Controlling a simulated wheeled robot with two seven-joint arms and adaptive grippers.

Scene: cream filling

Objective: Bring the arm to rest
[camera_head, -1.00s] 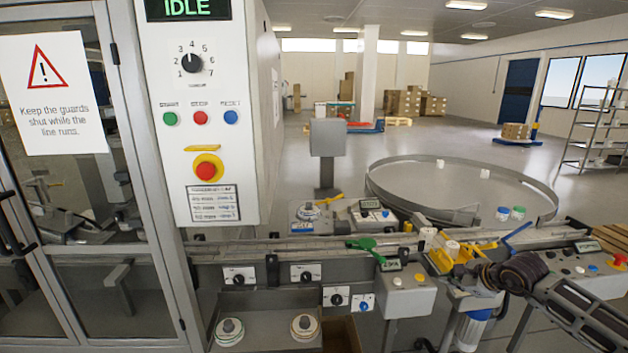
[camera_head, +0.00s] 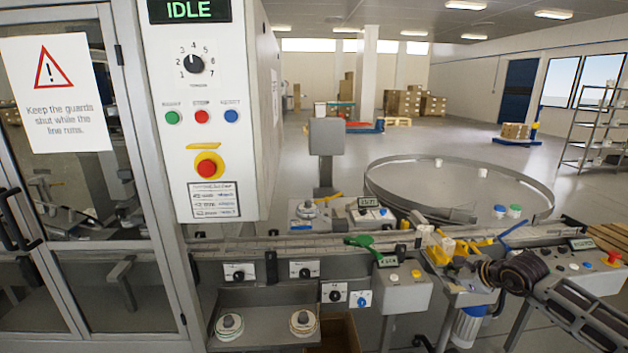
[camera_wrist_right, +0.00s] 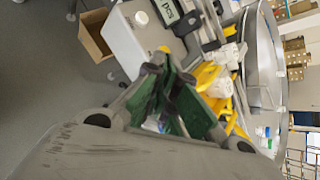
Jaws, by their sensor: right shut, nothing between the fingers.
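My right arm comes in from the lower right in the head view. Its gripper (camera_head: 484,270) is beside the yellow guides (camera_head: 438,254) at the conveyor. In the right wrist view the green-padded fingers (camera_wrist_right: 165,82) meet at their tips with nothing held. The yellow guides (camera_wrist_right: 212,80) and white containers (camera_wrist_right: 228,55) lie beyond the fingers. In the head view, a white container (camera_head: 447,245) stands among the yellow guides. My left gripper is not in view.
The conveyor (camera_head: 300,243) runs across in front of the round table (camera_head: 420,185). Grey control boxes (camera_head: 405,292) stand close to my right arm. The guarded cabinet (camera_head: 90,200) is at left, its panel display (camera_head: 190,10) reading IDLE. Open floor lies behind.

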